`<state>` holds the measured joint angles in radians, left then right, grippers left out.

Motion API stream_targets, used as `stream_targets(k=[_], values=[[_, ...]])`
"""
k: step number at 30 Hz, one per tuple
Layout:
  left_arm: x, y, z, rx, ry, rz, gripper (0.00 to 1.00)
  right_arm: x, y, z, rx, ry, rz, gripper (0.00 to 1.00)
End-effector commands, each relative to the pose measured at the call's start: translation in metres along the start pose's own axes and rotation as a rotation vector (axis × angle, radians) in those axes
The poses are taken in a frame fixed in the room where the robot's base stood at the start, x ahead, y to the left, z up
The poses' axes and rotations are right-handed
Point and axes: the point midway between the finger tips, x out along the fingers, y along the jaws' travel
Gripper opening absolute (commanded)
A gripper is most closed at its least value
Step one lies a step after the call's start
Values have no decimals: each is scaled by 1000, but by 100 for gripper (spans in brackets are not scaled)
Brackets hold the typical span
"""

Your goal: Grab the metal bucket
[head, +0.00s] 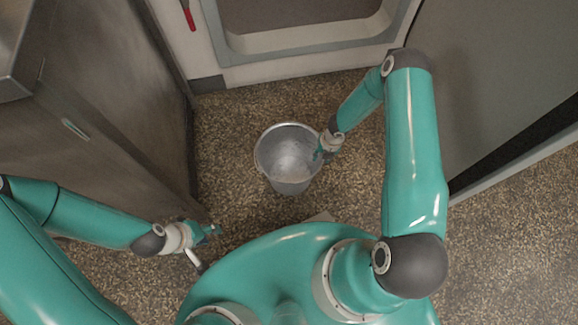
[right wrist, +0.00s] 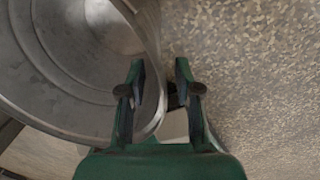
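The metal bucket (head: 290,160) stands upright on the speckled floor in the middle of the head view, open at the top and apparently empty. My right gripper (head: 320,153) is at the bucket's right rim. In the right wrist view the bucket (right wrist: 70,60) fills the left side, and my right gripper (right wrist: 161,68) has its two fingers apart. The bucket's wall runs between them, one finger over the inside and one outside; contact is not clear. My left gripper (head: 212,230) is low at the left, away from the bucket and empty; its finger opening is too small to judge.
A dark metal cabinet (head: 110,120) stands at the left, and a pale unit with a grey frame (head: 300,45) is behind the bucket. A grey panel (head: 480,70) stands at the right. The speckled floor (head: 235,115) around the bucket is clear.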

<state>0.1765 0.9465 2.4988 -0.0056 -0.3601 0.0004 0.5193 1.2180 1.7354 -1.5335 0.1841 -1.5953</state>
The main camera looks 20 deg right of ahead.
Motion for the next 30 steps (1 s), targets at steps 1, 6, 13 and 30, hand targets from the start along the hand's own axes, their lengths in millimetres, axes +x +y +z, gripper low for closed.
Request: stream_targets(k=[1, 6, 13, 30], values=[[7, -2, 0, 0, 0, 0, 40, 12, -1, -2, -1, 2, 0, 33], [10, -4, 0, 0, 0, 0, 40, 26, -1, -1, 0, 0, 0, 33], [9, -3, 0, 0, 0, 0, 40, 26, 0, -1, 0, 0, 0, 33], [9, -3, 0, 0, 0, 0, 40, 26, 0, -1, -1, 0, 1, 0]])
